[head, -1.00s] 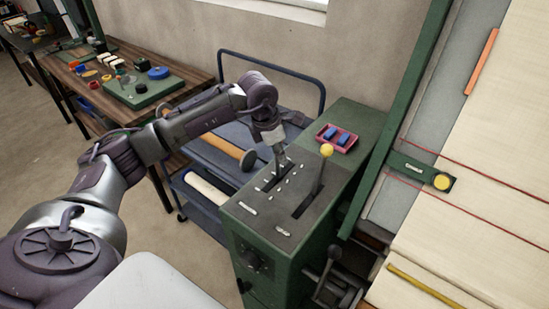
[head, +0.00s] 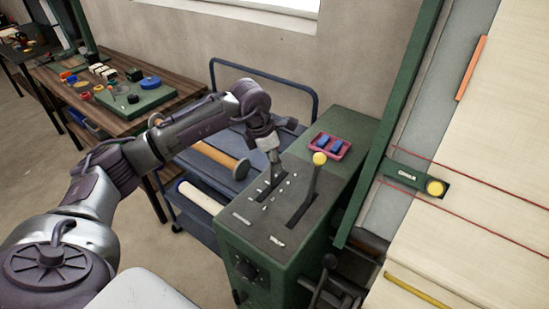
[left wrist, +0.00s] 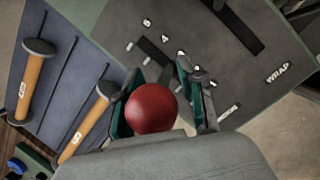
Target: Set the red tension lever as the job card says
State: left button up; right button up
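The red tension lever shows as a round red knob (left wrist: 152,108) in the left wrist view, between the two green-padded fingers of my left gripper (left wrist: 162,86). The fingers sit close on both sides of it and look shut on it. In the head view my left gripper (head: 273,158) is above the far end of the left slot in the green control box (head: 262,230), and it hides the knob. Small white marks line that slot and are too small to read there. A yellow-knobbed lever (head: 319,159) stands in the right slot. No readable job card shows. My right gripper is out of view.
A pink tray (head: 329,146) with blue pieces sits at the back of the box. A blue cart (head: 184,157) with mallets stands to the left. A wooden bench (head: 60,93) is farther left. A frame with pale cloth (head: 480,190) fills the right.

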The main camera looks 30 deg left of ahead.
pick_arm(q)
jog(key=v, duration=1.1)
jog(key=shift+w+r, duration=0.15)
jog(key=shift+r, duration=0.2)
